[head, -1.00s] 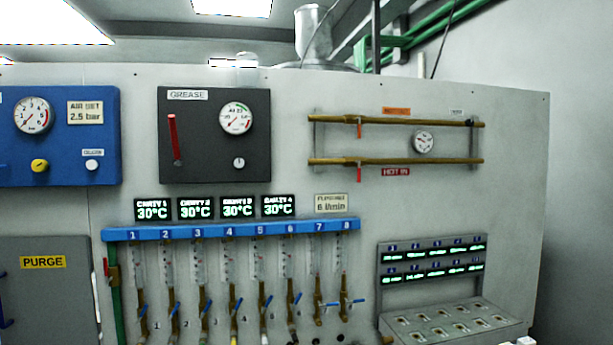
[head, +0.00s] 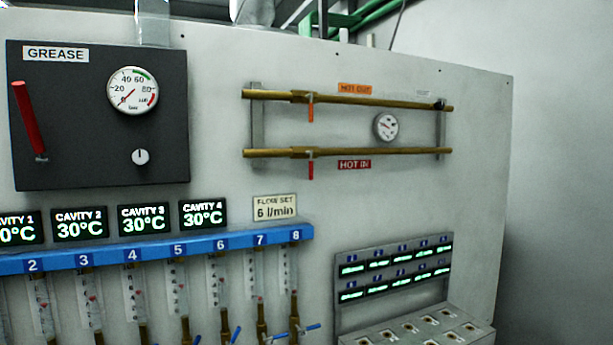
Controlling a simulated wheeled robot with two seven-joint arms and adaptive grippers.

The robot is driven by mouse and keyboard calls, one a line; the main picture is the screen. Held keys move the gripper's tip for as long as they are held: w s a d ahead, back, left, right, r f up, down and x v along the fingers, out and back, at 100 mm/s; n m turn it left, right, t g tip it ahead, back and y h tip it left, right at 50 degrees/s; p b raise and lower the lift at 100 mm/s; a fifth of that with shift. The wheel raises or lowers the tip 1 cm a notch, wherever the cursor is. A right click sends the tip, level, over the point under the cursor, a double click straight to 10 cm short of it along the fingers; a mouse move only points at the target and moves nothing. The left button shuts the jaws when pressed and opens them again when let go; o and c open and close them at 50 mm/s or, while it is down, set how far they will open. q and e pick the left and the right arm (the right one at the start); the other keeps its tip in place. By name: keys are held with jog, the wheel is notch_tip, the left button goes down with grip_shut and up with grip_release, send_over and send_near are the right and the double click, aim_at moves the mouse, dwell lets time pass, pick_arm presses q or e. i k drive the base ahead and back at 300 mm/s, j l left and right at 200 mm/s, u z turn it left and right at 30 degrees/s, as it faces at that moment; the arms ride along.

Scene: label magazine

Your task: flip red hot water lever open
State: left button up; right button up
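The red hot water lever (head: 311,170) hangs straight down from the lower brass pipe (head: 385,151), at right angles to it. A red HOT IN label (head: 354,165) is just right of it. An orange lever (head: 310,112) hangs down from the upper brass pipe (head: 370,99), near the orange HOT OUT label (head: 355,88). Neither of my grippers shows in the head view.
A dark GREASE panel (head: 100,165) with a longer red handle (head: 28,118) is at the left. A blue manifold (head: 150,248) with several flow tubes runs below. A round gauge (head: 386,127) sits between the pipes. A display rack (head: 345,265) is lower right.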

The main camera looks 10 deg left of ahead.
aim_at(312, 163)
jog(key=i+j, duration=0.25)
jog(key=i, duration=0.15)
jog(key=i+j+u, duration=0.1)
jog(key=i, duration=0.3)
jog(key=j, duration=0.1)
